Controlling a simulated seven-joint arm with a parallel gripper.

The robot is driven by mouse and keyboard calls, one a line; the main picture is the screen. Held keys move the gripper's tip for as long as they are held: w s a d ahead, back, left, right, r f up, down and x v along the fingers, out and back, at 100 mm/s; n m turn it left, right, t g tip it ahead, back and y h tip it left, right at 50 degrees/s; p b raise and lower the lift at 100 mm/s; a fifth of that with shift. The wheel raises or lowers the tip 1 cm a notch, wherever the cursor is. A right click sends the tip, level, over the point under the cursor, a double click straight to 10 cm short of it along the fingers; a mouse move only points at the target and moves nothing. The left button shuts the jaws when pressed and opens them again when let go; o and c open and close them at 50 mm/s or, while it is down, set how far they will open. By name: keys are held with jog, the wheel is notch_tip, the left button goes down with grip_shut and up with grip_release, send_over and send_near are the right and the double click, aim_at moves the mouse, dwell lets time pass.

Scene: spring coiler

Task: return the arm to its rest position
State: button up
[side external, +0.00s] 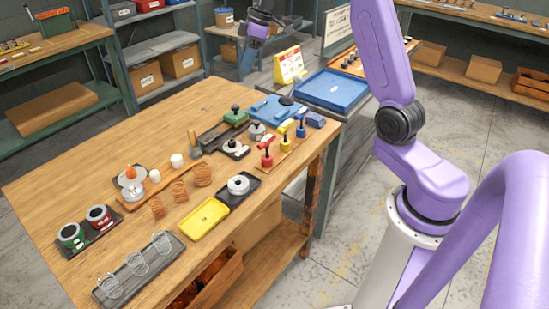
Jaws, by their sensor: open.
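My gripper (254,48) shows at the top of the side external view, dark and pointing down. It is open, and I see nothing held in it. It is well above and behind the wooden workbench (100,160), apart from the things on it. My purple arm rises on the right and leaves the picture at the top, so the links between it and the gripper are out of view.
The bench holds copper springs (180,190), a yellow tray (203,218), a grey tray with clear rings (108,287), two spools (98,216) and red, yellow and blue levers (283,132). A blue tray (333,90) lies behind. Shelves line the back.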

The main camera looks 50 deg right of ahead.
jog(key=s+a+n+g+h, duration=0.1)
jog(key=s+a+g, duration=0.1)
jog(key=s+a, duration=1.55)
jog(key=s+f+n+h, duration=0.1)
jog(key=s+f, duration=0.1)
jog(key=s, duration=0.9)
jog(key=s+d+f+n, duration=0.1)
jog(key=s+f, duration=0.1)
jog(key=s, duration=0.9)
jog(key=shift+s+d+f+h, duration=0.15)
jog(key=shift+s+f+h, duration=0.15)
jog(key=shift+f+h, duration=0.1)
